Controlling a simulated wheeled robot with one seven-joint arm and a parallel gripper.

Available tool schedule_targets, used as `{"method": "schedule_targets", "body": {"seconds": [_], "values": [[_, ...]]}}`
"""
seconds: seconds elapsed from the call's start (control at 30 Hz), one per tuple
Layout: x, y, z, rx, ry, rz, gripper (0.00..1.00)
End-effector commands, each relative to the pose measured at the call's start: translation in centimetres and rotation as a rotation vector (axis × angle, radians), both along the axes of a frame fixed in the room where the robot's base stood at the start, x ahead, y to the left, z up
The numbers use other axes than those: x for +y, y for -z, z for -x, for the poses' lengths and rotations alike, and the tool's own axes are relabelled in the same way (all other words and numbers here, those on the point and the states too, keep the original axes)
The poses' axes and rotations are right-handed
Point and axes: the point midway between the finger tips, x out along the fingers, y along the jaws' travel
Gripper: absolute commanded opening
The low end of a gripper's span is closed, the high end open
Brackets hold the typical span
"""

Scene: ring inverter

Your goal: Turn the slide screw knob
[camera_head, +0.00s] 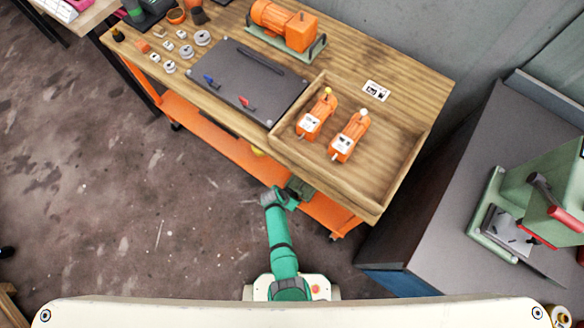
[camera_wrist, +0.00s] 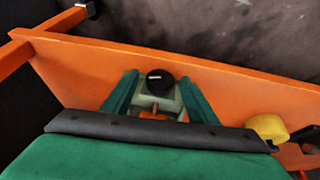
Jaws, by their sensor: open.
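A round black knob (camera_wrist: 160,80) with a white mark shows in the wrist view, on top of a pale grey-green fitting with a small orange part (camera_wrist: 153,116) below it. My gripper (camera_wrist: 158,97) is open. Its two green fingers stand apart, left and right of the knob in the picture, and hold nothing. I cannot tell whether they touch the fitting. In the head view my gripper (camera_head: 298,188) is low at the workbench's front, by the orange lower shelf (camera_head: 205,125). The knob cannot be made out there.
A yellow object (camera_wrist: 268,128) is right of my gripper. The wooden workbench (camera_head: 400,75) overhangs the shelf and carries a tray (camera_head: 383,185) with two orange motors, a dark board (camera_head: 225,80) and a large orange motor (camera_head: 285,25). Open floor (camera_head: 130,220) lies left.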

Motion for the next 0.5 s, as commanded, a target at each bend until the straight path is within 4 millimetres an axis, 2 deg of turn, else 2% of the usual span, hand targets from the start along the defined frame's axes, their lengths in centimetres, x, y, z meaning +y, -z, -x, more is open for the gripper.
{"method": "schedule_targets", "body": {"seconds": [0.17, 0.3, 0.33, 0.5], "values": [[0.0, -0.01, 0.0, 0.0, 0.0, 0.0, 0.51], [0.01, -0.01, 0.0, 0.0, 0.0, 0.0, 0.17], [0.01, -0.02, 0.0, 0.0, 0.0, 0.0, 0.12], [0.1, 0.0, -0.06, 0.008, -0.002, 0.009, 0.12]]}}
